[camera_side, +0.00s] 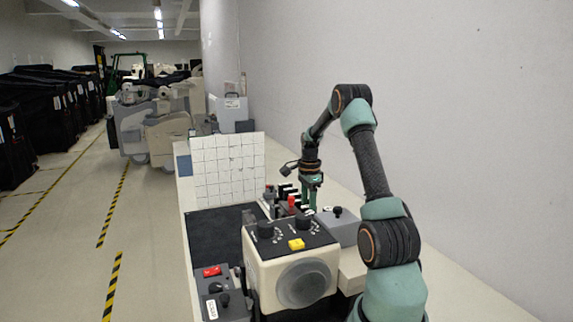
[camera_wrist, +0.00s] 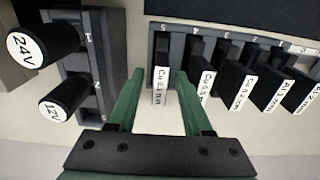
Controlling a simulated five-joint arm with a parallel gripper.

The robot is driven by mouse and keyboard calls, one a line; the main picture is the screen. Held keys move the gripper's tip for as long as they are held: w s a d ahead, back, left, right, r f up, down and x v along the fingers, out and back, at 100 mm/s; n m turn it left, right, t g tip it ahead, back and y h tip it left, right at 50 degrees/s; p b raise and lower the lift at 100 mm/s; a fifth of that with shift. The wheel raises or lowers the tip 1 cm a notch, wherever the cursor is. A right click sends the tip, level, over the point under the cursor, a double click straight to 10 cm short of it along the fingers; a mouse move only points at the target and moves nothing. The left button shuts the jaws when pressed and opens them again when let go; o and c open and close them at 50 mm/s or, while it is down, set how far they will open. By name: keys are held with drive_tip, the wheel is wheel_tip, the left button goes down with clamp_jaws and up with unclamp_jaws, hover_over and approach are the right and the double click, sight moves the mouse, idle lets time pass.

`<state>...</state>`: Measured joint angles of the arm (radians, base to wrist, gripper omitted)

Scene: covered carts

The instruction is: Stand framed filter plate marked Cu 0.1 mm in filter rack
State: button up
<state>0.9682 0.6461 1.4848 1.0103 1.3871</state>
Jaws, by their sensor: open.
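The filter rack (camera_wrist: 234,37) is a dark slotted block with numbers along its edge in the wrist view. A dark framed plate (camera_wrist: 162,80) with a white label, which seems to read Cu 0.1 mm, stands in the slot at its left end. My gripper (camera_wrist: 160,77) is open, one green finger on each side of this plate, with gaps visible between fingers and plate. In the side view my gripper (camera_side: 312,192) points down at the row of plates; the marked plate cannot be picked out there.
Several other labelled plates (camera_wrist: 237,84) stand in the rack to the right, close to the right finger. A holder with black 24V (camera_wrist: 35,47) and 12V (camera_wrist: 65,98) handles is at left. A cream control box (camera_side: 290,260) stands in front in the side view.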

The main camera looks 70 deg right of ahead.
wheel_tip(320, 180, up, 9)
drive_tip(key=shift+f, duration=0.2)
drive_tip(key=shift+w+a+r, duration=0.1)
drive_tip(key=shift+a+r, duration=0.05)
drive_tip(key=shift+r, duration=0.1)
drive_tip(key=w+a+r+n+t+h, duration=0.1)
drive_tip(key=w+a+r+n, duration=0.25)
drive_tip(key=a+n, duration=0.45)
drive_tip(key=w+a+r+n+t, duration=0.1)
drive_tip(key=w+a+r+n, duration=0.25)
drive_tip(key=a, duration=0.85)
drive_tip(key=s+a+n+t, duration=0.1)
drive_tip(key=s+a+n, duration=0.2)
drive_tip(key=a+n, duration=0.4)
drive_tip(key=s+a+f+n+t+y, duration=0.1)
drive_tip(key=s+a+n+t, duration=0.1)
drive_tip(key=a+n, duration=0.6)
drive_tip(key=s+a, duration=0.1)
drive_tip(key=a, duration=0.3)
drive_tip(key=shift+a+f+t, duration=0.15)
drive_tip(key=shift+a+t, duration=0.15)
drive_tip(key=shift+o, duration=0.2)
drive_tip(key=shift+n, duration=0.25)
